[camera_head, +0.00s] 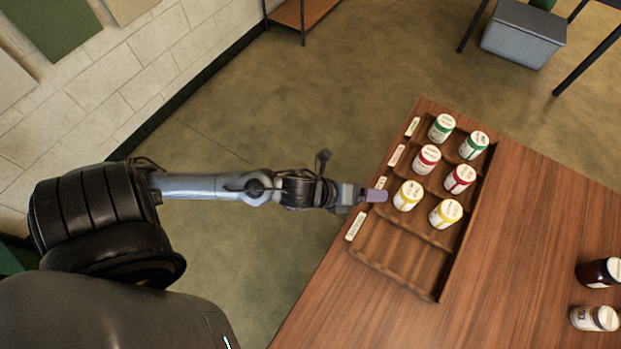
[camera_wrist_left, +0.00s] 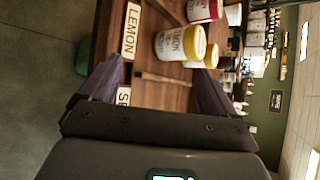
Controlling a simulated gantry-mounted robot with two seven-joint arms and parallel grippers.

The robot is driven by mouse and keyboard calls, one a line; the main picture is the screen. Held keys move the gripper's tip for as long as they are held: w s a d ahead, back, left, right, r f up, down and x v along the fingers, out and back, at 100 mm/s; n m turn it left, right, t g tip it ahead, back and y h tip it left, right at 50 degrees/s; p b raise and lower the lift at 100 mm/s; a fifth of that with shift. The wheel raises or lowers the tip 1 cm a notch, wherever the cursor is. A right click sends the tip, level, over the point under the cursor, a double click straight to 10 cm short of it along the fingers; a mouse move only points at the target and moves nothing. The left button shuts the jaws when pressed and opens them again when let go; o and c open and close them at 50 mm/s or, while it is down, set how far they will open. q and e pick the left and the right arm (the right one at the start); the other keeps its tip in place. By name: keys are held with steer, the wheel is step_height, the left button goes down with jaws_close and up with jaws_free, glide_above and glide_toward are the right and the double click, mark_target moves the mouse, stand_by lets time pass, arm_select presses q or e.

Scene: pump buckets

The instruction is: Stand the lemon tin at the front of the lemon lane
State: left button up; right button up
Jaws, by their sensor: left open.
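A yellow lemon tin (camera_head: 408,195) stands upright at the front of the lemon lane in the wooden rack (camera_head: 437,297). A second yellow tin (camera_head: 446,213) stands behind it in the same lane. In the left wrist view, the front tin (camera_wrist_left: 178,44) is beside the LEMON label (camera_wrist_left: 131,32), with the other yellow tin (camera_wrist_left: 211,57) partly hidden behind it. My left gripper (camera_head: 379,195) is at the rack's front edge, near the front tin. In the wrist view its fingers (camera_wrist_left: 155,78) are open and empty, with the tin beyond them. My right gripper is out of view.
Red tins (camera_head: 427,159) and green tins (camera_head: 441,127) fill the neighbouring lanes. The lane on the other side of the lemon lane is empty. The middle of the table (camera_head: 540,240) is clear.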

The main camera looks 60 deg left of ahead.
arm_select(q)
steer(key=s+f+n+g+y, duration=0.1)
steer(key=s+f+n+g, duration=0.1)
steer(key=s+n, duration=0.5)
steer(key=s+f+n+g+y, duration=0.2)
steer(key=s+n+g, duration=0.3)
steer(key=n, duration=1.3)
steer(key=s, duration=0.3)
steer(key=shift+a+f+n+g, duration=0.15)
steer(key=shift+f+n+g, duration=0.1)
steer(key=shift+n+g, duration=0.05)
steer(key=shift+s, duration=0.15)
